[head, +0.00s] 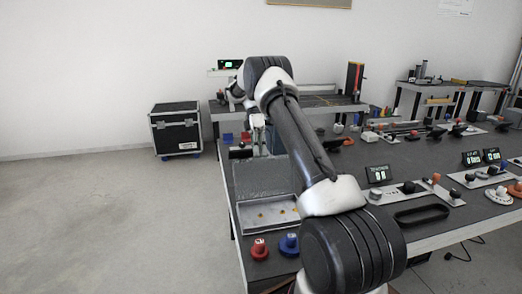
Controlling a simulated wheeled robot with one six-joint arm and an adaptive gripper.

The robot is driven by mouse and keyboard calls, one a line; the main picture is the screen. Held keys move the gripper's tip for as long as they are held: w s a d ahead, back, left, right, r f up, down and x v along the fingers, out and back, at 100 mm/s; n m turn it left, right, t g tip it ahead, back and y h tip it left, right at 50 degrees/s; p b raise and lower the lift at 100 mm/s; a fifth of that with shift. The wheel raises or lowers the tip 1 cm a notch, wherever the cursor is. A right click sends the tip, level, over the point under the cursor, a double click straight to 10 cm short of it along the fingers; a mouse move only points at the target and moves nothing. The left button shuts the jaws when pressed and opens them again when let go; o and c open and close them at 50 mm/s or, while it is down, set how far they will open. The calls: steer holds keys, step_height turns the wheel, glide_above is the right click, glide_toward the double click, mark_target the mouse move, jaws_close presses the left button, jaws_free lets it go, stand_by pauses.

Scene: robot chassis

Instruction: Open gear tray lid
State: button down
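The gear tray (284,217) is a shallow light-grey tray near the left edge of the long dark table, with a few small brass-coloured pieces inside. Its dark grey lid (262,180) appears raised at the tray's far side, leaving the inside of the tray visible. My gripper (258,153) points down near the lid's upper edge, beyond the tray. It is small and partly hidden by my arm, so I cannot tell whether its fingers are apart or whether it touches the lid.
A red knob (259,249) and a blue knob (289,245) stand at the table's near left corner. A black case (175,130) stands on the floor, with open floor at left.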

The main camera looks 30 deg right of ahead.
steer(key=shift+f+g, duration=0.6)
steer(key=shift+f, duration=0.7)
steer(key=shift+w, duration=0.1)
steer(key=c, duration=1.5)
jaws_free()
steer(key=shift+r, duration=0.25)
